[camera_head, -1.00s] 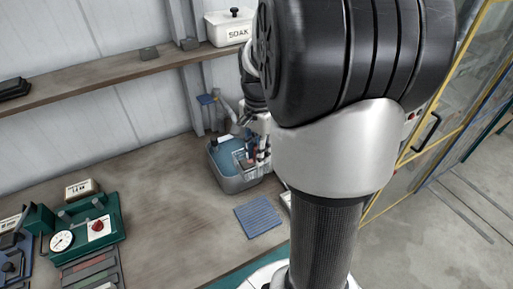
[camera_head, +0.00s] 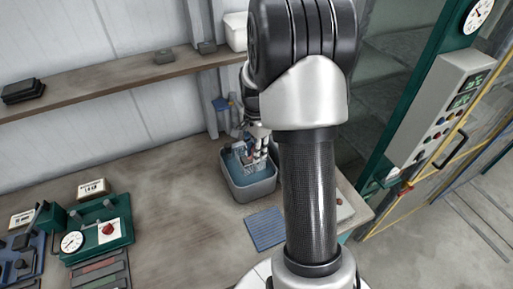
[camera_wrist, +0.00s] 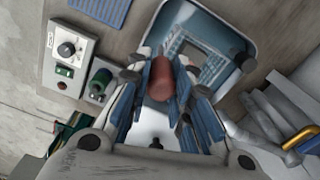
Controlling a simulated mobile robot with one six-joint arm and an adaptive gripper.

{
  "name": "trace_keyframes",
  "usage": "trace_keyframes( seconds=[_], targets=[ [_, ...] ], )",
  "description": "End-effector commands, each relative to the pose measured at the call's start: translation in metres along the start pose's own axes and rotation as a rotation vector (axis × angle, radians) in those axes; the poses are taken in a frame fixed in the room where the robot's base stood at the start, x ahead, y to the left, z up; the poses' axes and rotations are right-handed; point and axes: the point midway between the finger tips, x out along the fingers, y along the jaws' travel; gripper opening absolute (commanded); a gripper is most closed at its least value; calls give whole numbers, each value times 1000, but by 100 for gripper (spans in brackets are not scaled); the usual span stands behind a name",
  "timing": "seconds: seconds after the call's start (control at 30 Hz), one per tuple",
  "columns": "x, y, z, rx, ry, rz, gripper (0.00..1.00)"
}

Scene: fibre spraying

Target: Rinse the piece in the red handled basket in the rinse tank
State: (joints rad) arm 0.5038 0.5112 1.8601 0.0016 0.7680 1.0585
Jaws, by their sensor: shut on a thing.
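The grey rinse tank (camera_head: 258,192) with blue water stands on the bench in the head view. Its pale rim also shows in the wrist view (camera_wrist: 248,28). My gripper (camera_wrist: 165,80) is shut on the red handle (camera_wrist: 161,78) of the basket, over the tank. The wire basket (camera_head: 256,165) hangs at the water inside the tank, and its mesh shows beyond the handle in the wrist view (camera_wrist: 202,62). How deep it sits is hard to tell. The piece in the basket cannot be made out clearly. My arm partly hides the right of the tank area.
A blue ribbed mat (camera_head: 266,229) lies in front of the tank. A control box with a dial (camera_wrist: 68,50) stands beside the tank in the wrist view. A shelf (camera_head: 120,79) runs along the wall behind. A green gauge device (camera_head: 98,238) stands at left; the bench between is clear.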

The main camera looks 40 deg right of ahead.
Motion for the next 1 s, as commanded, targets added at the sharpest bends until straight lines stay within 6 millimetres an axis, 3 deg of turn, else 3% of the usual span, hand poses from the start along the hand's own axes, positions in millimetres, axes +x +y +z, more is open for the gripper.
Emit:
trace_keyframes(
  seconds=[1.0],
  targets=[
    [98,0,0,0,0,-1,0]
  ],
)
